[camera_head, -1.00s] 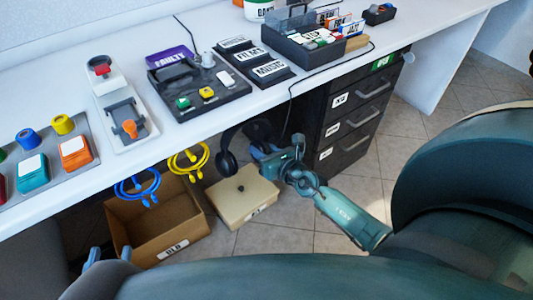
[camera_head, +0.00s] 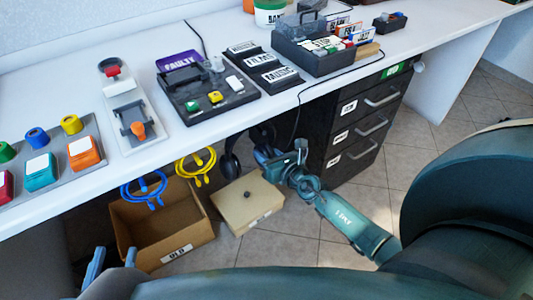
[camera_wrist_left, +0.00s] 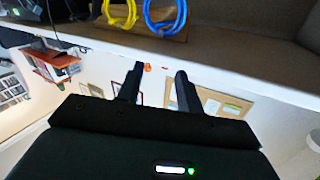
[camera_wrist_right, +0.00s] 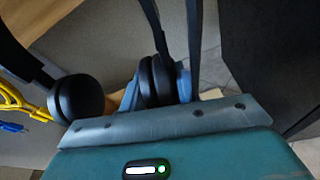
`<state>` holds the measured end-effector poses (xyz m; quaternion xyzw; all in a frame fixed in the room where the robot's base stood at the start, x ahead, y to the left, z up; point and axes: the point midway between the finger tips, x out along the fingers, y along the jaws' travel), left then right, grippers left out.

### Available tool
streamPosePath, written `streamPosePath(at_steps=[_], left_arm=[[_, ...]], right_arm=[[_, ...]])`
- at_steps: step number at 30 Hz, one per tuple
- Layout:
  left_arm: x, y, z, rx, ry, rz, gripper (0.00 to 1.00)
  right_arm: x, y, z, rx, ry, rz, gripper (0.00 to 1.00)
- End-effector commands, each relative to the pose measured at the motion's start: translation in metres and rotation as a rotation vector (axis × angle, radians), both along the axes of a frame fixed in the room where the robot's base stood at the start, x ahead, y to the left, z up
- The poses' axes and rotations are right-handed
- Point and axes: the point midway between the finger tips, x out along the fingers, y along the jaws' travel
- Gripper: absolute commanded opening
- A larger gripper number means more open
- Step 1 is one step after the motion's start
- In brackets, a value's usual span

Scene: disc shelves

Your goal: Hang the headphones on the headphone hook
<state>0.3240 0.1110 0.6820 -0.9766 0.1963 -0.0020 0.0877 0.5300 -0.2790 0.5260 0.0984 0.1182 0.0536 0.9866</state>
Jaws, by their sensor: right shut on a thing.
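The black headphones (camera_head: 231,166) are under the front edge of the desk, partly hidden by the desktop in the head view. My right gripper (camera_head: 263,157) is shut on their right ear cup. In the right wrist view this cup (camera_wrist_right: 158,80) sits between the fingers, while the other cup (camera_wrist_right: 78,98) hangs free to the left and the band runs upward out of view. I cannot make out the headphone hook. My left gripper (camera_head: 113,262) is low at the left, open and empty; its two fingers also show apart in the left wrist view (camera_wrist_left: 157,88).
Blue (camera_head: 145,188) and yellow (camera_head: 196,165) cable loops hang under the desk edge. An open cardboard box (camera_head: 120,222) and a lidded beige box (camera_head: 265,208) stand below. A black drawer unit (camera_head: 335,150) stands right of my right gripper. The white desktop (camera_head: 225,125) overhangs the headphones.

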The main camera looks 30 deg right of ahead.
Motion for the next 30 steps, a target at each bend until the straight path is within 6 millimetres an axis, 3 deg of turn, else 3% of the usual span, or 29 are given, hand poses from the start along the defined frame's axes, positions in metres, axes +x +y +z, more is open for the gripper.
streamPosePath(at_steps=[2,3,12,22,30], left_arm=[[0.0,0.0,0.0,-0.002,0.001,0.001,0.36],[0.0,0.0,0.0,-0.003,0.001,0.002,0.36],[0.0,0.0,0.001,-0.004,0.0,0.003,0.36],[-0.001,0.0,0.003,-0.004,0.008,0.003,0.36],[-0.002,0.004,0.002,-0.001,0.101,0.026,0.36]], right_arm=[[0.0,0.0,0.001,0.0,-0.002,0.0,0.0],[0.0,0.0,0.001,0.0,-0.002,0.0,0.33],[0.0,0.0,0.0,0.0,-0.001,0.0,0.57],[-0.007,-0.001,0.001,-0.001,0.003,0.001,0.57],[-0.058,-0.008,0.014,-0.003,0.004,0.003,0.57]])
